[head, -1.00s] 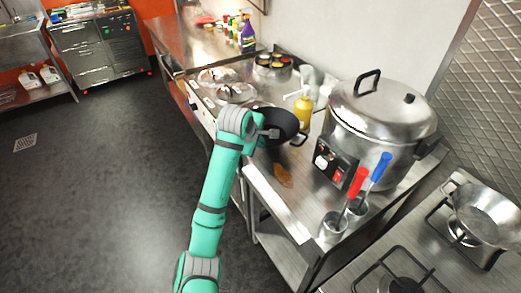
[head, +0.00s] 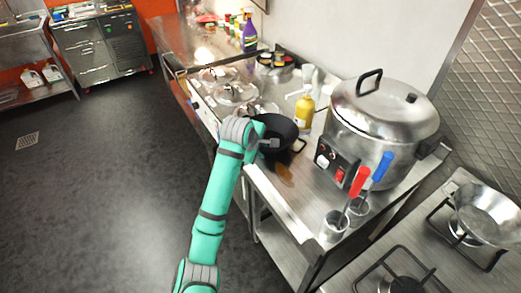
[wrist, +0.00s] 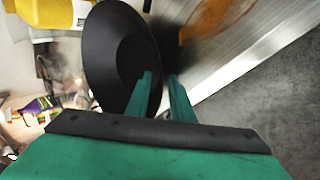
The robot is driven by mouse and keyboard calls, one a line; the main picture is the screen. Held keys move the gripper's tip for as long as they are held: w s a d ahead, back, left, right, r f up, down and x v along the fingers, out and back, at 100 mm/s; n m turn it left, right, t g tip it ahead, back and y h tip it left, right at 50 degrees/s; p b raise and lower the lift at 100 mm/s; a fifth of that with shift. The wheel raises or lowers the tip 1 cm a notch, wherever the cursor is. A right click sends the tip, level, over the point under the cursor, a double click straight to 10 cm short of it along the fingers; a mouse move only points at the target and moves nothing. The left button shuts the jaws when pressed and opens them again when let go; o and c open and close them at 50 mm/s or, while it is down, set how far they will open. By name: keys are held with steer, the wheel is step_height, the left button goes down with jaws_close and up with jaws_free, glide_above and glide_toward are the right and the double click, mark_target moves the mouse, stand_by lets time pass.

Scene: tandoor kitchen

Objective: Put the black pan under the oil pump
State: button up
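The black pan (head: 281,127) is over the counter in the head view, just left of and nearer than the yellow oil pump bottle (head: 304,113). The bottle stands upright, its white spout pointing left. My gripper (head: 268,144) is at the pan's near side. In the wrist view the pan (wrist: 112,55) fills the upper middle; one finger of my gripper (wrist: 160,76) lies over its inside and the other is outside the rim, so it looks closed on the rim. The yellow bottle (wrist: 62,12) shows at the upper left. Whether the pan touches the counter is unclear.
A large steel cooker (head: 383,120) stands right of the bottle. Lidded pots (head: 235,92) sit behind the pan. An orange-brown patch (head: 284,173) lies on the counter. Cups with red and blue handled tools (head: 334,226) stand near the front edge.

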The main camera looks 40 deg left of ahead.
steer(key=shift+r, duration=0.1)
steer(key=shift+s+r, duration=0.1)
steer(key=shift+r, duration=0.15)
steer(key=v, duration=1.1)
steer(key=shift+s+r, duration=0.2)
